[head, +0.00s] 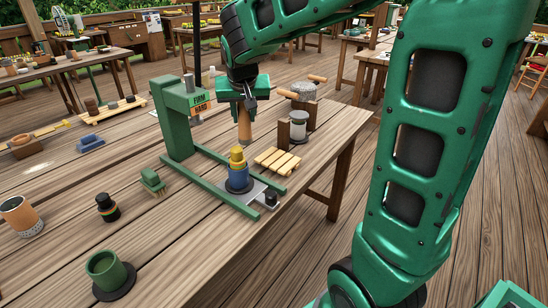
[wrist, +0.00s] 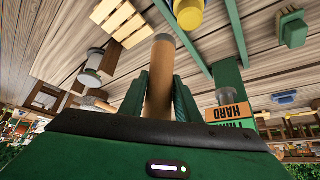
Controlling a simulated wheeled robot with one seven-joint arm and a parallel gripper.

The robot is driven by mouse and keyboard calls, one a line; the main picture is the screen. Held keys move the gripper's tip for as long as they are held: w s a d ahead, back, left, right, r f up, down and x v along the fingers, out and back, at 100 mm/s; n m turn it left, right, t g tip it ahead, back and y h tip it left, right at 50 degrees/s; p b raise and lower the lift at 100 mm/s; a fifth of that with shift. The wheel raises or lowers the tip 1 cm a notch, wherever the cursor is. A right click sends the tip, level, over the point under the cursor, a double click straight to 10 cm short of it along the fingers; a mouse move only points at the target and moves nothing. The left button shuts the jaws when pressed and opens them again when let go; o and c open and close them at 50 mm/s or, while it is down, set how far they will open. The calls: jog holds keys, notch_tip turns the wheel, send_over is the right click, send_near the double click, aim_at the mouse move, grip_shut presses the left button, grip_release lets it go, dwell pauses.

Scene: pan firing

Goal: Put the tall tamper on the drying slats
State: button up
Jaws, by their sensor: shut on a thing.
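My gripper (head: 245,98) is shut on a tall wooden cylinder, which I take as the tall tamper (head: 244,127). The tamper hangs upright above the table, its lower end clear of the tabletop. In the wrist view the tamper (wrist: 161,75) stands out between both fingers, with a greyish tip at its far end. The drying slats (head: 268,161), a small pale wooden rack, lie on the table to the right of and nearer than the tamper. They look empty, and also show at the upper left of the wrist view (wrist: 122,22).
A green press frame (head: 178,128) with a blue-and-yellow piece (head: 238,178) stands left of the slats. A white jar (head: 299,126) and a wooden block (head: 283,134) stand behind them. A green brush (head: 152,182) lies left. The table's right edge is close.

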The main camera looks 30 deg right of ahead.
jog(key=shift+d, duration=0.25)
jog(key=shift+d, duration=0.2)
jog(key=shift+w+d+f, duration=0.2)
jog(key=shift+d+f, duration=5.3)
jog(key=shift+d, duration=0.15)
jog(key=o, duration=1.2)
jog(key=shift+c, duration=0.2)
